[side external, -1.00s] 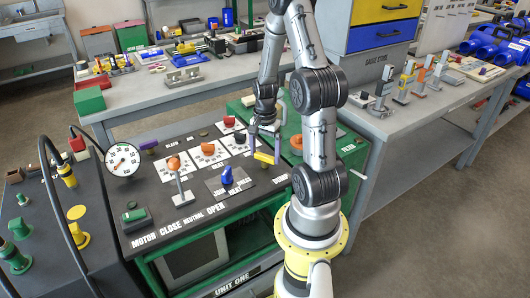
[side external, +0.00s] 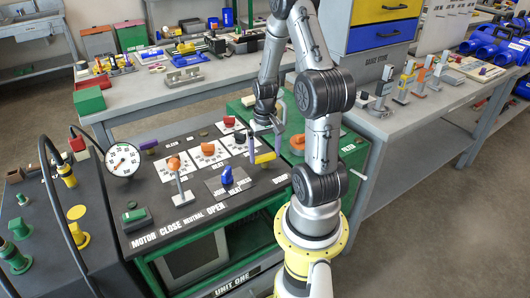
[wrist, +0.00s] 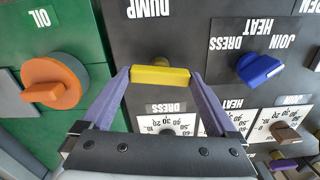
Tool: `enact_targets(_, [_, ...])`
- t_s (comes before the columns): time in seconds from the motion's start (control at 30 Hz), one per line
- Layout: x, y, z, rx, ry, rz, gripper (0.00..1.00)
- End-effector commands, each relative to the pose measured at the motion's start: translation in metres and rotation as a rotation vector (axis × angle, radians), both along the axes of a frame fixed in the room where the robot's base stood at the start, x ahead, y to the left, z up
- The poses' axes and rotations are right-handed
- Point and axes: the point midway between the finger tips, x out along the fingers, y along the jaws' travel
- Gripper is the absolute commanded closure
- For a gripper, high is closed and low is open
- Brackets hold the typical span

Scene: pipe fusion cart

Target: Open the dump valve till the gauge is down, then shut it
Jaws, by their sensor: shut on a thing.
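The dump valve's yellow handle (wrist: 159,77) lies between my gripper's (wrist: 158,80) two purple fingertips in the wrist view, below the DUMP lettering. My gripper is shut on it, with a fingertip at each end of the bar. In the side view the yellow handle (side external: 265,157) shows at the panel's right part, with my gripper (side external: 266,148) over it. The white round gauge (side external: 123,160) stands at the panel's left rear corner. Its dial faces the side camera, but the needle is too small to read surely.
A blue knob (wrist: 259,68) and an orange OIL knob (wrist: 51,84) flank the handle in the wrist view. Several orange, red and black knobs sit on white dial plates on the panel (side external: 215,213). A lever (side external: 180,180) stands near the panel's left part.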

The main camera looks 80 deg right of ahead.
Motion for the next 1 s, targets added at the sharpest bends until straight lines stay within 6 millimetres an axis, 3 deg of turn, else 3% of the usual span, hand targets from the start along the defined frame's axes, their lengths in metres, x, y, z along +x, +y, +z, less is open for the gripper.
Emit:
enact_targets(0.33, [0.0002, -0.0001, 0.0016, -0.001, -0.001, 0.148, 0.62])
enact_targets(0.9, [0.0003, -0.0004, 0.0017, -0.002, 0.0, 0.18, 0.62])
enact_targets(0.93, [0.0003, -0.0004, 0.0017, -0.001, 0.0, 0.18, 0.03])
enact_targets(1.0, [0.0002, -0.0003, 0.0015, -0.001, 0.0, 0.18, 0.0])
